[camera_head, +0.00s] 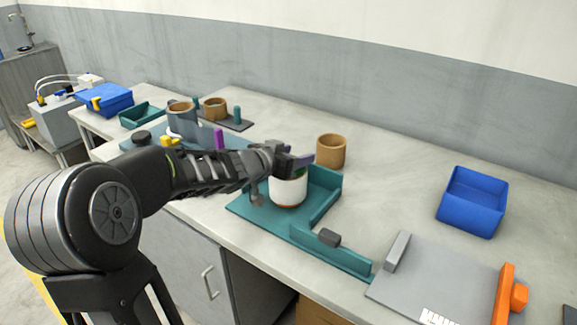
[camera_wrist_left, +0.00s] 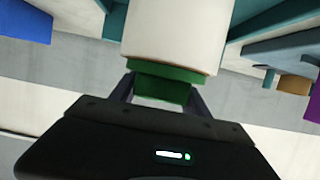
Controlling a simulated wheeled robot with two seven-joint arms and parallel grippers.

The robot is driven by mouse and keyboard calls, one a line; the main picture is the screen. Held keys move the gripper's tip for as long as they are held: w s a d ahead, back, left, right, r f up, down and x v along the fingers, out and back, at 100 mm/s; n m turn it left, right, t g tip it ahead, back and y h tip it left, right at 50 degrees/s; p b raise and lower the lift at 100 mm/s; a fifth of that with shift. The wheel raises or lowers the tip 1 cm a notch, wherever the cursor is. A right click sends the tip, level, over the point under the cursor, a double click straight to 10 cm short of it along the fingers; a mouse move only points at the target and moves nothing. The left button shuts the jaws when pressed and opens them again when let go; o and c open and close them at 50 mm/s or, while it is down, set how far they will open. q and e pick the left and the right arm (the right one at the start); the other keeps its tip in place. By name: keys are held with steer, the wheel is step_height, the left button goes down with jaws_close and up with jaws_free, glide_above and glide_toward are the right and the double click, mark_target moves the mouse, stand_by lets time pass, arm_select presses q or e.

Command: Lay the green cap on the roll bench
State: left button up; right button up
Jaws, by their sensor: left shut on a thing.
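My left gripper (camera_head: 297,160) is shut on the green cap (camera_wrist_left: 165,82), with the cap's narrower part between its fingers in the left wrist view. The cap's wider rim lies against the end of a white roll (camera_wrist_left: 178,30). In the head view the white roll (camera_head: 288,188) stands upright, with an orange lower edge, over the teal walled fixture (camera_head: 322,202). I cannot tell whether the roll touches it. No label shows which surface is the roll bench. My right gripper is not in view.
A brown ring-shaped roll (camera_head: 331,151) stands just behind the gripper. A blue bin (camera_head: 472,203) and a grey plate (camera_head: 435,285) with an orange block (camera_head: 507,290) are at right. More rolls and a purple piece (camera_head: 219,138) stand at left. The back right tabletop is clear.

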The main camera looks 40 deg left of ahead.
arm_select(q)
steer(key=c, duration=0.5)
step_height(320, 180, up, 10)
steer(key=p, duration=0.7)
steer(key=shift+r, duration=0.1)
